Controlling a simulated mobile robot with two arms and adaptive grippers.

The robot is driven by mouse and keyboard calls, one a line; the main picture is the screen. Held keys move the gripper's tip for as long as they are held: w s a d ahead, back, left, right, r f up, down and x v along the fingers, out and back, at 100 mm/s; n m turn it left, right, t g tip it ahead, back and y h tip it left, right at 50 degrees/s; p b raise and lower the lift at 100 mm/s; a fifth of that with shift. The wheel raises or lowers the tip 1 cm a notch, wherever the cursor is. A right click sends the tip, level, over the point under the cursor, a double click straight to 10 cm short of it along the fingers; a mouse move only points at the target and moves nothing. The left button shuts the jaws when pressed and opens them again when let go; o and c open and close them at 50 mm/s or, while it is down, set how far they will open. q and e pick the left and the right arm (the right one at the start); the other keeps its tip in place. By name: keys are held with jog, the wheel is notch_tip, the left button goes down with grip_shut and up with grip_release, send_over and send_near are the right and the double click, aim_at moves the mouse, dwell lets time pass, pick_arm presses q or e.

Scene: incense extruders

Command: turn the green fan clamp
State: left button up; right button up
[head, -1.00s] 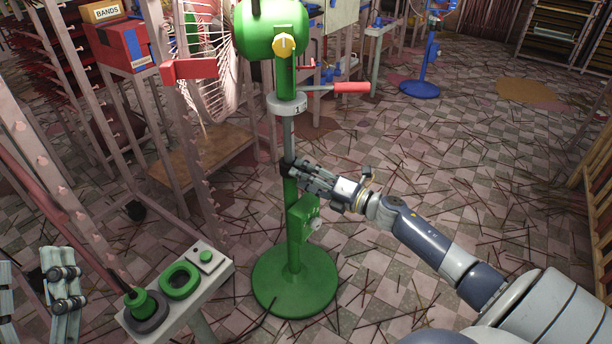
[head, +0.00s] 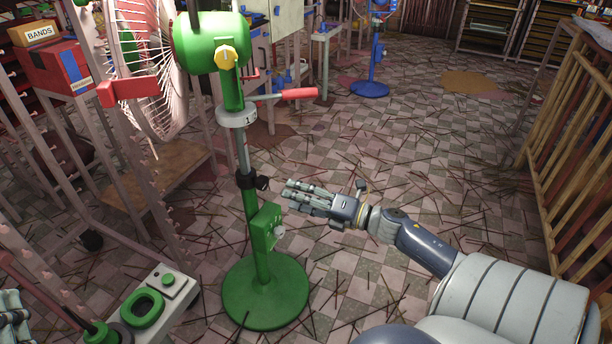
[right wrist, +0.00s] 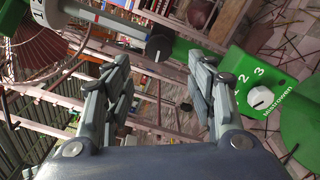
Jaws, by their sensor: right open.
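The green fan (head: 212,42) stands upright on a pole with a round green base (head: 265,292). Its black clamp (head: 247,181) sits on the pole where the grey upper tube meets the green lower tube, with a small knob to the right. In the right wrist view the black clamp knob (right wrist: 158,48) lies ahead, between and beyond the fingers. My right gripper (head: 287,193) is open and empty, just right of the clamp and apart from it. It also shows in the right wrist view (right wrist: 160,72). My left gripper (head: 14,318) is cut off at the left edge; its fingers are unclear.
A grey collar (head: 237,117) with a red-handled lever (head: 295,94) sits above the clamp. A green switch box (head: 263,228) is below it. A bench with a green ring (head: 142,307) is at lower left. Wooden racks (head: 575,130) stand right. Sticks litter the open floor.

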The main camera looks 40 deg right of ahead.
jog(key=shift+v, duration=1.1)
